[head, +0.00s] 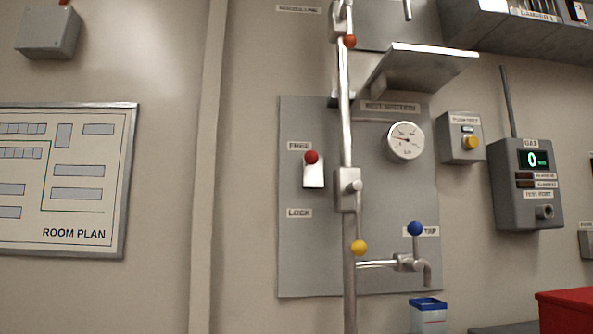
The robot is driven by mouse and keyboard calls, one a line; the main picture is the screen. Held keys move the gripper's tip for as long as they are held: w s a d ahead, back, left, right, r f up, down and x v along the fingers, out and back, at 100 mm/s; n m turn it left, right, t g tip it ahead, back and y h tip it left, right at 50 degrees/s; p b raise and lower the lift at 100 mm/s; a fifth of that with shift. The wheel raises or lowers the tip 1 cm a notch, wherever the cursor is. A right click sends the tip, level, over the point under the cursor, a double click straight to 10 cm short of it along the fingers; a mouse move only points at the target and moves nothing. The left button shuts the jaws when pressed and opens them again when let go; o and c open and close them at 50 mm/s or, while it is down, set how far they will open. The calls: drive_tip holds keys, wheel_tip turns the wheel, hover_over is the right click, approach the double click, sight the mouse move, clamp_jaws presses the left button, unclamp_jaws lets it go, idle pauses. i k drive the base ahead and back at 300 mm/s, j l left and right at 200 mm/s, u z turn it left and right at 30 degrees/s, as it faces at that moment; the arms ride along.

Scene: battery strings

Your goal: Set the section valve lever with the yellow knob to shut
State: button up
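The section valve (347,200) is a metal block on the vertical pipe, in the middle of the grey panel (300,255). Its lever runs down from the valve's hub, roughly along the pipe, to a yellow knob (359,247) at its lower end. The knob hangs just in front of the pipe, above the side branch to the tap. No shut or open label for this lever can be made out. My gripper is not in view.
A red-knobbed lever (311,157) sits left, near FREE and LOCK labels. A blue-knobbed tap (415,229) is at lower right, above a blue-rimmed container (428,315). An orange-red knob (349,41) is higher on the pipe. A metal shelf (425,60) juts out above the gauge (405,141).

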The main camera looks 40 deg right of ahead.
sight(358, 247)
drive_tip(key=l+z, duration=0.1)
drive_tip(key=z, duration=0.25)
drive_tip(key=k+l+z, duration=0.1)
drive_tip(key=z, duration=0.25)
drive_tip(key=l+z, duration=0.2)
drive_tip(key=z, duration=0.15)
